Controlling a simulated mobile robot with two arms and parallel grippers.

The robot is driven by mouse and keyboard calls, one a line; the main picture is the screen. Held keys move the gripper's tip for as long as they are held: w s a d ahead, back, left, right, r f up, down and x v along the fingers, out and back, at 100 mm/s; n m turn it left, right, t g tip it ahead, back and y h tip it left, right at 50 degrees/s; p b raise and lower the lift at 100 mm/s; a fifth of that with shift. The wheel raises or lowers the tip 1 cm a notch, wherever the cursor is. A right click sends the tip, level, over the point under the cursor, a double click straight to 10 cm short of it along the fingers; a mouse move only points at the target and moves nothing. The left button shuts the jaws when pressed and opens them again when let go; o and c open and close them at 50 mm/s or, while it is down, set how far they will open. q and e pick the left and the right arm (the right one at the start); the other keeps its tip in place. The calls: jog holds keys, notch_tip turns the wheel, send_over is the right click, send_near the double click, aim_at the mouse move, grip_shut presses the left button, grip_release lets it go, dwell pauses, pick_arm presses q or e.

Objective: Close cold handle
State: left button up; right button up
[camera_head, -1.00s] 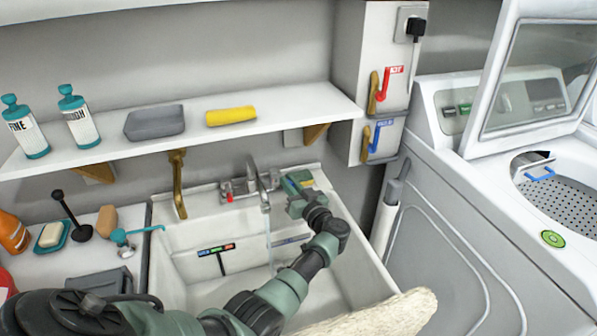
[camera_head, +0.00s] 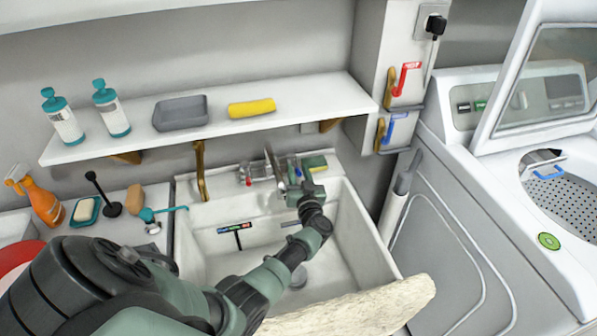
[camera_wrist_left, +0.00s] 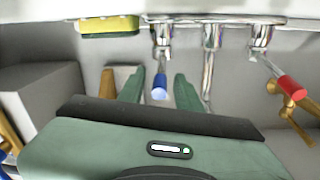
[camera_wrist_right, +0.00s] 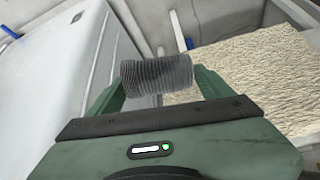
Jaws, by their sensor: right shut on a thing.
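A tap with two handles stands at the back of the sink. Its blue-tipped handle (camera_wrist_left: 159,88) hangs between the fingers of my left gripper (camera_wrist_left: 158,92), which are apart on either side of it. The red-tipped handle (camera_wrist_left: 290,88) is to the right, past the chrome spout (camera_wrist_left: 209,60). A blue lever (camera_head: 389,128) is on the wall box below a red lever (camera_head: 404,78). My right gripper (camera_wrist_right: 157,85) is shut on a grey ribbed cylinder (camera_wrist_right: 157,75).
A yellow-green sponge (camera_wrist_left: 108,26) lies beside the tap. The white sink (camera_head: 355,235) is open below, with a rough pale slab (camera_head: 350,308) at its front. A shelf (camera_head: 330,100) overhangs behind. A washing machine with raised lid (camera_head: 545,75) stands at right.

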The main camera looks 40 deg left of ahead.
pick_arm(q)
jog(key=p+v, duration=0.1)
jog(key=v, duration=1.1)
pick_arm(e)
jog(key=shift+r, duration=0.65)
